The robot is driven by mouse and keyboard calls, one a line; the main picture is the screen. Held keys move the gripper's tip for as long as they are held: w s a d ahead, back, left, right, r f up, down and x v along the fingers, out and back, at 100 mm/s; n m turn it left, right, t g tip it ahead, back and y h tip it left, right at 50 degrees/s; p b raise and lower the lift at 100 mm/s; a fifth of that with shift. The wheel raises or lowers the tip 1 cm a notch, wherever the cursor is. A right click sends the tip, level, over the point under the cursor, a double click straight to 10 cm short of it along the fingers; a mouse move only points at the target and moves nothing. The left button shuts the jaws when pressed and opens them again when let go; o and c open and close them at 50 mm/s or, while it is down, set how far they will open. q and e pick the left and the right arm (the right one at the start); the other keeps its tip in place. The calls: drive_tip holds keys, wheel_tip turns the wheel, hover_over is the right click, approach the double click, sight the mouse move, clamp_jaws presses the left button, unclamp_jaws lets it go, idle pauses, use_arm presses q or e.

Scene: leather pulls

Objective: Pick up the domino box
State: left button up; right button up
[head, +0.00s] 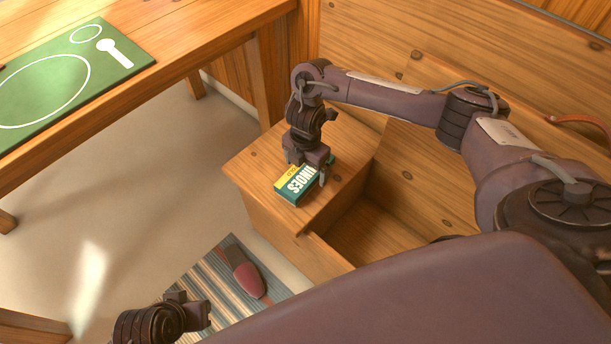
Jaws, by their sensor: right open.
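The domino box (295,184) is teal and yellow with white lettering. It lies flat on the wooden bench top (250,165). My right gripper (306,173) points down over the box, open, with its fingers near the box's sides. The gripper covers the box's far part, and I cannot tell whether the fingers touch it. My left gripper (196,308) is low at the bottom of the view, apart from the box, and its jaws do not show clearly.
An open wooden compartment (360,225) lies right of the bench top. A wooden table (190,30) with a green placemat (110,70) stands at upper left. A red slipper (247,280) lies on a striped rug (205,272). A leather pull (580,119) is at right.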

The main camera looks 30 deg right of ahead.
drive_tip(key=shift+f, duration=1.4)
drive_tip(key=shift+w, duration=0.1)
drive_tip(key=c, duration=1.2)
drive_tip(key=shift+r, duration=0.15)
drive_tip(key=shift+c, duration=0.2)
